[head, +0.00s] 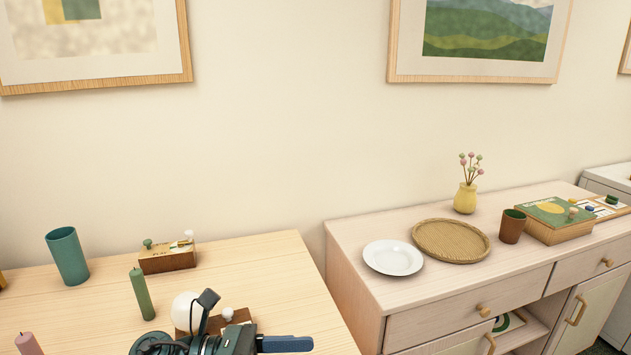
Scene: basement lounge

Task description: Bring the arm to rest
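My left gripper (290,344) shows at the bottom edge, in front of the left table. Its dark wrist carries a small camera with cables. A blue finger points right. Only part of the gripper is in frame, so I cannot tell its opening or whether it holds anything. My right gripper is not in view.
The light wooden table (265,262) bears a teal cup (67,256), a green candle (142,294), a small wooden box (168,259) and a white ball (187,309) near my wrist. The sideboard (352,240) at right bears a white plate (393,257) and a woven tray (450,241).

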